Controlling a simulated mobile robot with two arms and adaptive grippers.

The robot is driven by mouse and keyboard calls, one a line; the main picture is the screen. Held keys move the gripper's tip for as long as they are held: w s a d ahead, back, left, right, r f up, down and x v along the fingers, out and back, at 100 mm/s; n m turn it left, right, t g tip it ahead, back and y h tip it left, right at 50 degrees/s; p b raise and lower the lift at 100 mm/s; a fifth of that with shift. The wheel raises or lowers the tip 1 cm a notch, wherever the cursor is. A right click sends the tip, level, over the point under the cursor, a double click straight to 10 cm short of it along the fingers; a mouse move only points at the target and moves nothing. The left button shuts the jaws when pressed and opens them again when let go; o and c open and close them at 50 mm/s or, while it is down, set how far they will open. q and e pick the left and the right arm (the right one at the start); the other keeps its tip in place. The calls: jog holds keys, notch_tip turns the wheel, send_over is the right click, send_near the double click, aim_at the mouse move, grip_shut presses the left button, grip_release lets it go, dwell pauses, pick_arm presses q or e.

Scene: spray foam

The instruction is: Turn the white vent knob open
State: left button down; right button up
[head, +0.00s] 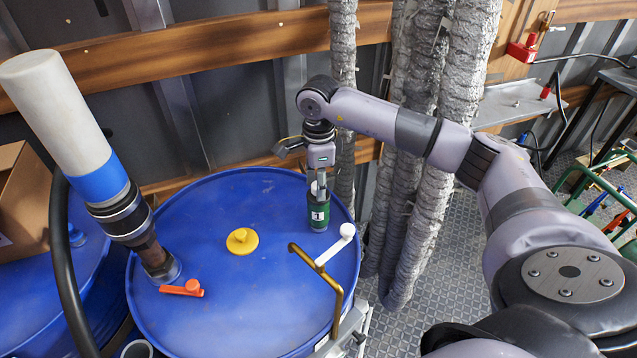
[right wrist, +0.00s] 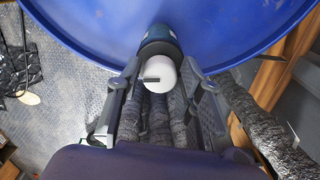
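A white knob (head: 347,231) with a short white bar is on the right part of the blue drum lid, close to the rim. My right gripper (head: 317,190) points down at a dark green cylinder (head: 318,213) marked 1, behind and left of the knob. In the right wrist view, the fingers of my right gripper (right wrist: 162,68) flank a white round end (right wrist: 162,74) with a dark slot, and a teal body (right wrist: 159,45) beyond it. I cannot tell whether the fingers press on it. The white knob is apart from the gripper. My left gripper is not in view.
The blue drum (head: 225,320) carries a yellow cap (head: 242,241), an orange handle (head: 182,289) and a thick white pipe (head: 55,100) at left. A brass rod (head: 318,266) crosses beside the white knob. Silver wrapped ducts (head: 440,110) stand close behind the right arm.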

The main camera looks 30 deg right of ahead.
jog(key=shift+o, duration=1.2)
jog(key=shift+r, duration=0.15)
notch_tip(320, 180, up, 12)
jog(key=shift+f, duration=0.25)
